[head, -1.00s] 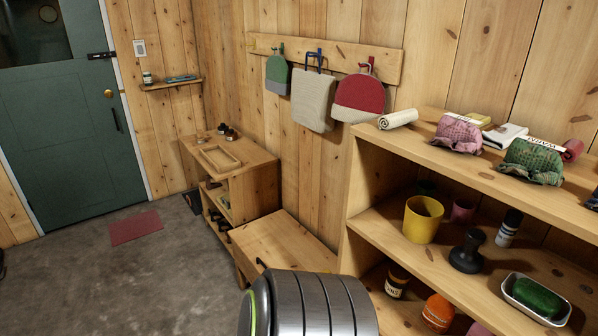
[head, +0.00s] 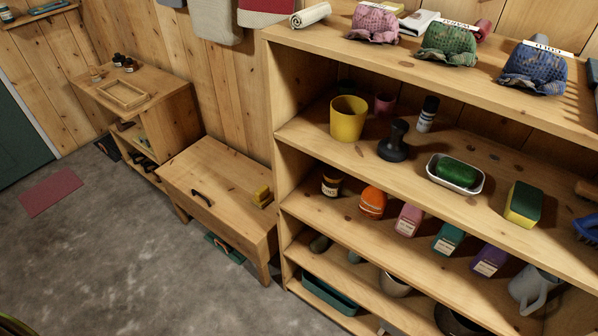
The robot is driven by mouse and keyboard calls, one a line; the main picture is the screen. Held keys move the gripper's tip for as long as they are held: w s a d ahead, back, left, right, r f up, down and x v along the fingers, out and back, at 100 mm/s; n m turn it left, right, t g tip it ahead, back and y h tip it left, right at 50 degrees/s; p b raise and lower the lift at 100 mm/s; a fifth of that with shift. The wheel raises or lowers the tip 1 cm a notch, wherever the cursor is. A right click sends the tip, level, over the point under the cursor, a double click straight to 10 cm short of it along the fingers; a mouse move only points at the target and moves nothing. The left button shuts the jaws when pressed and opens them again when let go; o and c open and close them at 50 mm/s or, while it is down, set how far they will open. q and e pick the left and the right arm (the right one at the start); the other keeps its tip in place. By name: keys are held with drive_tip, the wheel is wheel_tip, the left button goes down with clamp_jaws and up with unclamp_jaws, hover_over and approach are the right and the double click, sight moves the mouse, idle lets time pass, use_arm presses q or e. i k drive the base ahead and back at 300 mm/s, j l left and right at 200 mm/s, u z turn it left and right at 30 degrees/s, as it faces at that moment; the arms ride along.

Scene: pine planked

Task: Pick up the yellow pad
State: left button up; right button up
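Several yellow things show, and I cannot tell for sure which one is the pad. A small yellow block (head: 261,194) sits on the right end of the low wooden bench. A yellow-and-green sponge (head: 523,204) stands on the middle shelf at the right. Neither of my grippers is in view.
The shelf unit (head: 283,139) holds a yellow pot (head: 348,118), a black stamp-like object (head: 394,141), a green soap in a white dish (head: 456,173) and several bottles. The low bench (head: 205,170) is mostly bare. Grey floor (head: 130,255) lies open at the left.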

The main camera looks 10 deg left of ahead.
sight(263, 196)
drive_tip(key=u, duration=0.75)
